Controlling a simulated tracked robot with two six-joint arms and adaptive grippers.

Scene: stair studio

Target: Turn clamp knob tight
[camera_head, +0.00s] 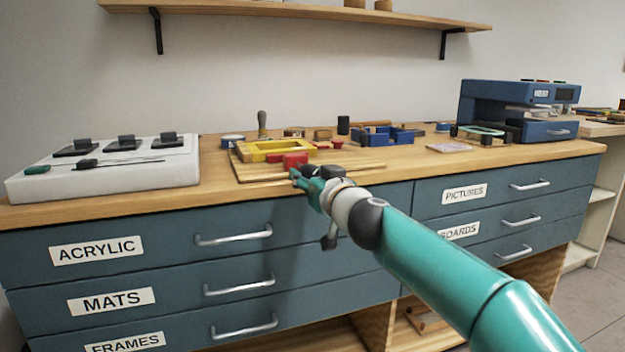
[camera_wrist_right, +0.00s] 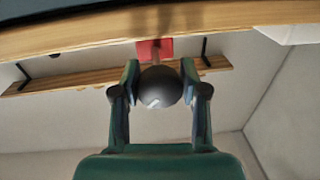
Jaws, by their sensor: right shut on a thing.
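The clamp shows as a red block (camera_head: 294,158) at the front of a wooden board on the bench, beside a yellow frame (camera_head: 275,150). In the right wrist view the red clamp part (camera_wrist_right: 154,49) sits at the bench edge, with a thin stem leading to a dark round knob (camera_wrist_right: 160,87). My right gripper (camera_head: 300,176) reaches the clamp from the front. In the wrist view its fingers (camera_wrist_right: 160,90) stand on both sides of the knob and are shut on it. The knob is mostly hidden by the gripper in the head view. My left gripper is not in view.
A white control box (camera_head: 110,165) stands at the left of the bench. A blue tray (camera_head: 385,136) and a blue machine (camera_head: 515,108) are to the right. The drawer handles (camera_head: 233,236) stick out below the bench edge. A shelf (camera_head: 290,10) hangs above.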

